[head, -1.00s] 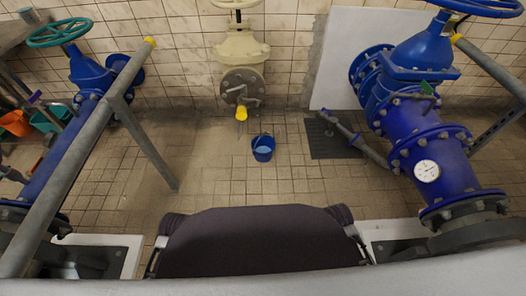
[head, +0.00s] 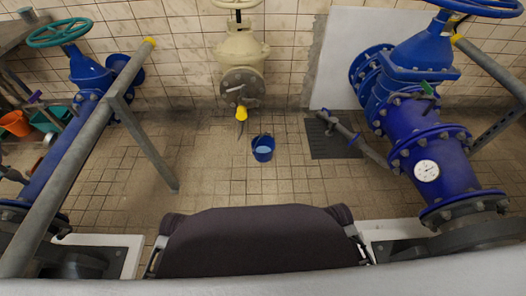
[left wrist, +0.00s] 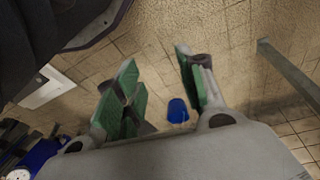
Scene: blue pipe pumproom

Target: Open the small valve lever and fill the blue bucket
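The blue bucket (head: 262,149) stands upright on the tiled floor in the head view, a little right of and in front of the small outlet. Its inside looks lighter blue; I cannot tell whether that is water. The small outlet has a yellow part (head: 241,113) below the cream valve (head: 241,48); the small lever is not clear there. In the left wrist view my left gripper (left wrist: 155,58) is open and empty, its green-padded fingers apart. The bucket (left wrist: 177,110) shows beyond the fingers, well away from them. My right gripper is in neither view.
Large blue pipes with flanges (head: 430,140) and a gauge (head: 426,171) stand at the right. A grey rail (head: 90,140) and blue pipe run along the left. A dark floor grate (head: 330,138) lies right of the bucket. The floor around the bucket is clear.

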